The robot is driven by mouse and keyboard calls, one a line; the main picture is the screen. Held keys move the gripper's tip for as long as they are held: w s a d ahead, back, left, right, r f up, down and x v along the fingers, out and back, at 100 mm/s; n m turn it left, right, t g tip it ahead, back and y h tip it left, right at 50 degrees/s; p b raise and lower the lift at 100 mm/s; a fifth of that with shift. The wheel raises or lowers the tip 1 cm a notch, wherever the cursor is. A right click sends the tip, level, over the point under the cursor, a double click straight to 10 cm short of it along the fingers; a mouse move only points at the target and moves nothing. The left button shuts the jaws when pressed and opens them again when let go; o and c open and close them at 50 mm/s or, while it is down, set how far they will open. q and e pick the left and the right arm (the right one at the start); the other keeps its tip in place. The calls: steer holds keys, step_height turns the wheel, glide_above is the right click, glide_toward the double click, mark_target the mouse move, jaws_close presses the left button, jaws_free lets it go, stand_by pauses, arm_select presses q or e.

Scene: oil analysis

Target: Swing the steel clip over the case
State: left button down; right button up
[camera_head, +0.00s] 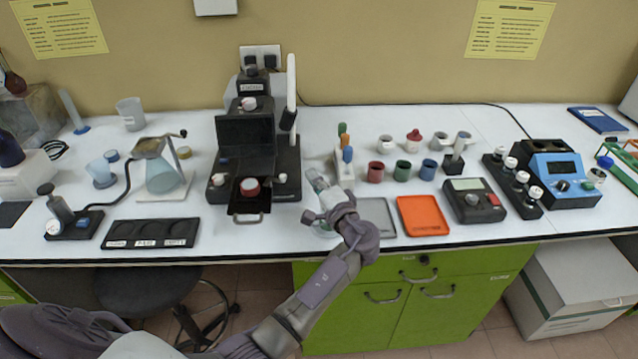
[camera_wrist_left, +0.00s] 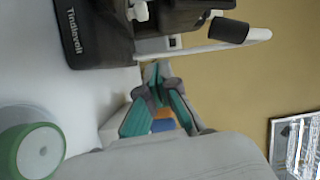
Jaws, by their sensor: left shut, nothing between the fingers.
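I cannot surely tell which part is the steel clip. The black instrument (camera_head: 260,150) at centre-left may be the case; it has an upright dark panel, a front drawer with a red-rimmed cup (camera_head: 250,187) and a white rod (camera_head: 291,82) at its right. Part of the black instrument, lettered Tindlevolt, also shows in the left wrist view (camera_wrist_left: 98,38). My left gripper (camera_head: 316,180) is shut and empty, just right of the instrument and in front of a small rack with coloured handles. Its closed fingers show in the left wrist view (camera_wrist_left: 158,72). My right gripper is out of view.
The rack (camera_head: 345,172) stands close behind my gripper. A grey tray (camera_head: 378,214) and an orange tray (camera_head: 423,215) lie to its right, with several small cups behind. A black labelled tray (camera_head: 150,234) lies left. A green-rimmed round thing (camera_wrist_left: 38,150) is near my wrist.

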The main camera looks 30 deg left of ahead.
mark_target(275, 180)
arm_select(q)
steer(key=a+p, duration=0.1)
steer(key=a, duration=0.1)
steer(key=s+a+p, duration=0.1)
steer(key=a+p, duration=0.1)
steer(key=shift+s+a+f, duration=0.15)
steer(key=shift+a+f, duration=0.05)
steer(key=shift+a, duration=0.15)
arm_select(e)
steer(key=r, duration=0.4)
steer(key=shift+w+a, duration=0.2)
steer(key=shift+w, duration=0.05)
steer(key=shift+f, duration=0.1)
